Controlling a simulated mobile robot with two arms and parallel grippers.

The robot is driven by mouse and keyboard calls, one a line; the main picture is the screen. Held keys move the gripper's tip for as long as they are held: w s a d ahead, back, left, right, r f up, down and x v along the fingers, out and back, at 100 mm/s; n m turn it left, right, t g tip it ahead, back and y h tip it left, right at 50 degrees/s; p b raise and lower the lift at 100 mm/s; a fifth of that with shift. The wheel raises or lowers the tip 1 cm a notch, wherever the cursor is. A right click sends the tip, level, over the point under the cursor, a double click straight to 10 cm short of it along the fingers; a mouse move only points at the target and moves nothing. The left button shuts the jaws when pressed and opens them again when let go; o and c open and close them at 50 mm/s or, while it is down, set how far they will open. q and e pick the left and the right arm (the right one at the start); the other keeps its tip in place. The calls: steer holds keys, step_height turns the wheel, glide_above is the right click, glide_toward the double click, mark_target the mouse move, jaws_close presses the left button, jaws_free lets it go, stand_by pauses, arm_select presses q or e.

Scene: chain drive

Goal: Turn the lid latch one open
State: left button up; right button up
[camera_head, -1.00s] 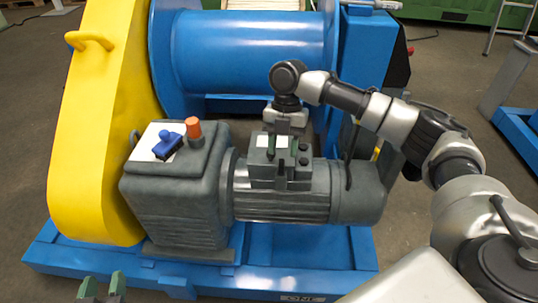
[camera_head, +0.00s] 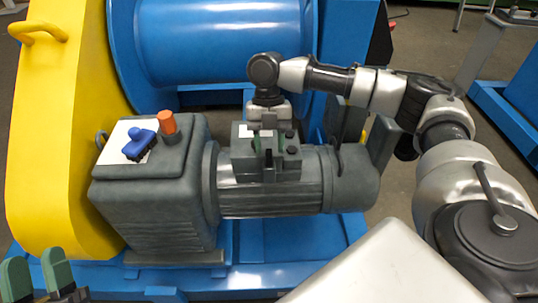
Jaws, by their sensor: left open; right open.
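A grey terminal box (camera_head: 290,163) with small dark latch-like parts sits on top of the grey motor (camera_head: 345,185). Which part is lid latch one I cannot tell at this size. My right gripper (camera_head: 268,150) points down at the box from behind. Its green-tipped fingers are open and at the front part of the box; whether they touch it I cannot tell. My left gripper (camera_head: 38,270) is open and empty at the bottom left corner, its green fingertips pointing up, in front of the blue base frame.
A grey gearbox (camera_head: 150,205) left of the motor carries a blue-handled part (camera_head: 141,141) on a white plate and an orange cap (camera_head: 168,123). A yellow guard (camera_head: 50,140) stands at left, a blue drum (camera_head: 220,45) behind. The blue base frame (camera_head: 260,245) lies below.

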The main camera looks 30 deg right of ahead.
arm_select(q)
steer(key=shift+s+a+r+t+h+b, duration=0.1)
steer(key=shift+s+r+t+h+b, duration=0.2)
steer(key=shift+s+r+t+h, duration=0.55)
arm_select(e)
steer(key=shift+x, duration=1.25)
arm_select(q)
steer(key=shift+s+r+t+y, duration=0.15)
steer(key=shift+t+y, duration=0.1)
steer(key=shift+t, duration=0.1)
arm_select(e)
jaws_close()
